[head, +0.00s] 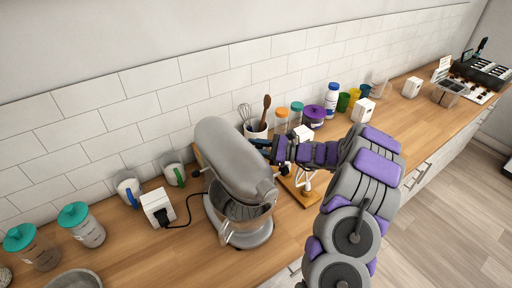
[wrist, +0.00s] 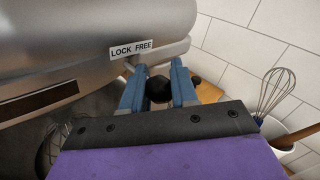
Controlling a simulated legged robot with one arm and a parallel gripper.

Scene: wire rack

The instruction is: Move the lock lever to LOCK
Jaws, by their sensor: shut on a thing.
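A silver stand mixer (head: 228,150) stands on the wooden counter with a steel bowl (head: 240,212) under its head. In the wrist view the mixer's side (wrist: 70,40) carries a white label reading LOCK and FREE (wrist: 131,50). My gripper (wrist: 157,78) has its blue fingers on either side of the lock lever's black knob (wrist: 158,89), just below the label, and is shut on it. In the head view my gripper (head: 262,146) is at the far right side of the mixer head, and the lever is hidden there.
A utensil crock (head: 257,131) with a whisk stands just behind my gripper. A white outlet box (head: 157,206) with the mixer's cord sits left.

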